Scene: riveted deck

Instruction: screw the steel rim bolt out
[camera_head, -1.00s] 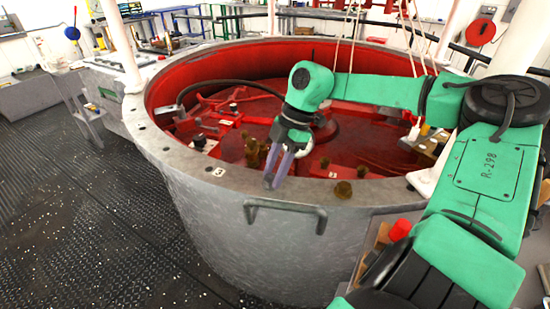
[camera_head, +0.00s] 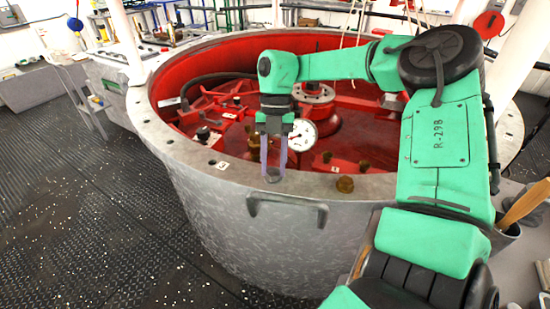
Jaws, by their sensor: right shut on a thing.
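The steel rim bolt (camera_head: 273,176) is a small grey head at the front rim of the big round vessel (camera_head: 200,157). My right gripper (camera_head: 273,172) points straight down over the rim, its two fingers shut on the bolt. The fingers hide part of the bolt, and I cannot tell how far it stands out of its hole. My left gripper is not in view.
A brass bolt (camera_head: 345,184) stands on the rim to the right. A bent grey handle (camera_head: 288,207) sticks out of the vessel's outer wall just below. A round white gauge (camera_head: 301,135) is behind my fingers. Red machinery fills the vessel.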

